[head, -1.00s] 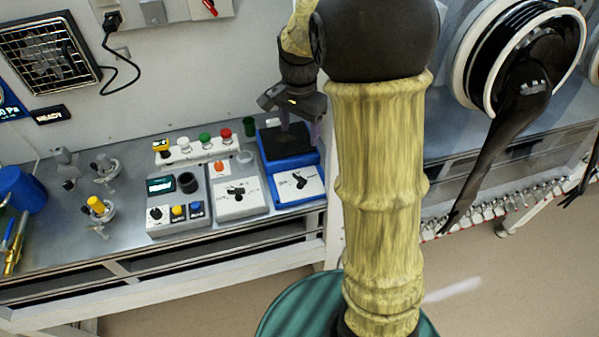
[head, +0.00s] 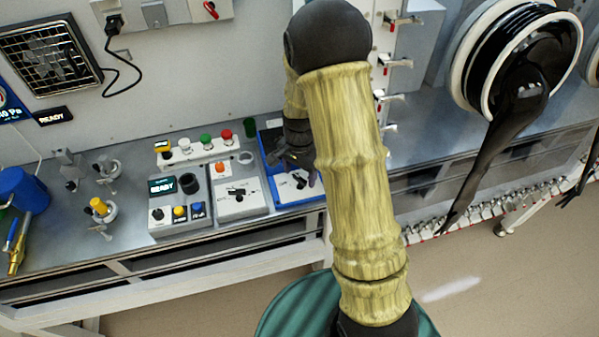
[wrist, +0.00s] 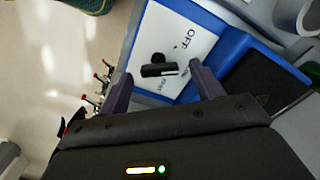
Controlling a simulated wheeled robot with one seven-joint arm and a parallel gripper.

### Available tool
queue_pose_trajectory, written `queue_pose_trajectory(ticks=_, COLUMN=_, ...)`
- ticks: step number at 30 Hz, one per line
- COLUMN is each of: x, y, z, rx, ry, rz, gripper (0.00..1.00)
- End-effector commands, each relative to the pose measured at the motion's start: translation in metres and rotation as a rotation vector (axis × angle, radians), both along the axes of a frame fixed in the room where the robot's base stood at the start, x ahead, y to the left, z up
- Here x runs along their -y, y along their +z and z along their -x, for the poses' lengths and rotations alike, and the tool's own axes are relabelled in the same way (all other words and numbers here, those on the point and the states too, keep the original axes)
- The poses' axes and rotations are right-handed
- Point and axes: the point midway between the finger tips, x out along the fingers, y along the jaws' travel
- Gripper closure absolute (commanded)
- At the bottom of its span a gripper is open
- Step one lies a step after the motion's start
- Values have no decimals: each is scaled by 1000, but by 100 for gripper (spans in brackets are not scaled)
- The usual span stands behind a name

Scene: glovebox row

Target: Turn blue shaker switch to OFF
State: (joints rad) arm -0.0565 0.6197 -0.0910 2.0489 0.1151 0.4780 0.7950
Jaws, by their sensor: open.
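The blue shaker (head: 268,140) stands at the right end of the row of devices, partly covered by my gripper and arm in the head view. Its white front panel (wrist: 176,22) fills the upper middle of the wrist view, with the word OFF near the top. The black switch knob (wrist: 158,71) sits on this panel, its bar lying nearly level in the picture. My gripper (wrist: 159,77) is open, with one finger on either side of the knob. I cannot tell whether either finger touches it. In the head view my gripper (head: 297,163) is low over the shaker's front.
A grey device with a similar black knob (head: 237,191) stands just left of the shaker. Behind is a strip of coloured buttons (head: 205,140). Black gloves (head: 503,125) hang at right.

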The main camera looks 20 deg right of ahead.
Motion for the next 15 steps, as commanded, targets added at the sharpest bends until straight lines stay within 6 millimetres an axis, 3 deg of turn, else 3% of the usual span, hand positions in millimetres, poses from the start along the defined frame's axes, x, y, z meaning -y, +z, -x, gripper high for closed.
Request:
queue_pose_trajectory(ticks=11, x=0, y=-8, z=0, rx=0, ry=0, rz=0, gripper=34)
queue_pose_trajectory(ticks=15, x=0, y=-8, z=0, rx=0, ry=1, rz=0, gripper=62)
